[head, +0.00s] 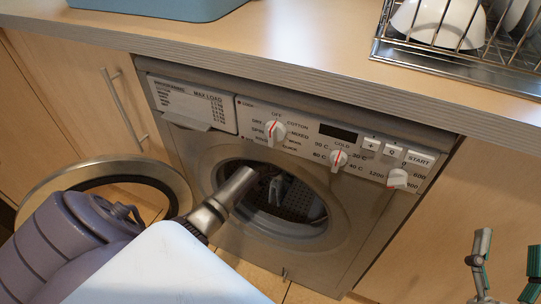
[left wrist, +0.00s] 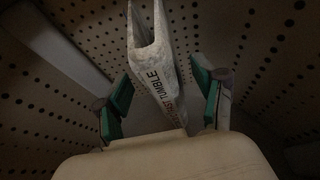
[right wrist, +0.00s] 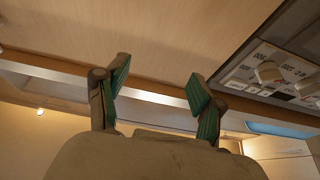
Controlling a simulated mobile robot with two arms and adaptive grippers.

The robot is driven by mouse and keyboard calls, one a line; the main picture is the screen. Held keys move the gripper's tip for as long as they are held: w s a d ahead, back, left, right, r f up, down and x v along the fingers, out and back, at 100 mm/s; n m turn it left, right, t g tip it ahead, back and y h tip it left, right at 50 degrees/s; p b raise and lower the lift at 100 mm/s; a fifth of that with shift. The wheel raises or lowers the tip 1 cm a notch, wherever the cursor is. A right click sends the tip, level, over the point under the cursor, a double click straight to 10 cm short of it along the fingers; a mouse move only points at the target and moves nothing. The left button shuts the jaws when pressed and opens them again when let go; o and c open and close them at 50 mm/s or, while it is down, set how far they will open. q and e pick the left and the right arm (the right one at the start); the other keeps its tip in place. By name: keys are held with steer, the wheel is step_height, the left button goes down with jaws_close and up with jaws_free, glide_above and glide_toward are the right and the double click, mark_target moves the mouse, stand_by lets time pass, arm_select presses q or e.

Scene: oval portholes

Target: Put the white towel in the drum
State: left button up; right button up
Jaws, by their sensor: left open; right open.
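The drum (head: 308,208) shows through the open round porthole of the washing machine; its perforated wall (left wrist: 270,45) surrounds my left gripper in the left wrist view. My left gripper (left wrist: 162,88) is inside the drum with its fingers spread. A pale, V-shaped piece (left wrist: 158,70) with printed lettering, including "TUMBLE", shows between and beyond its fingers. I cannot tell whether this piece is the towel or part of the drum. No other white towel is clearly visible. My right gripper (head: 508,251) is open and empty, in front of the cabinet at the lower right.
The round door (head: 62,180) is swung open to the left, close to my left arm. The control panel (head: 335,150) is above the porthole. On the worktop (head: 290,45) stand a blue container (head: 160,8) and a wire rack (head: 465,55) with white dishes (head: 438,22).

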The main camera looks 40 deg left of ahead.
arm_select(q)
steer(key=s+d+p, duration=0.1)
steer(key=s+p, duration=0.1)
steer(key=s, duration=0.4)
steer(key=shift+s+d, duration=0.15)
steer(key=shift+d, duration=0.1)
arm_select(e)
step_height(320, 180, down, 11)
steer(key=d+g+h, duration=0.1)
steer(key=g+h, duration=0.1)
steer(key=g, duration=0.5)
steer(key=shift+d+f+g+h, duration=0.2)
steer(key=shift+d+g+h, duration=0.1)
steer(key=shift+d+h, duration=0.1)
steer(key=shift+s, duration=0.15)
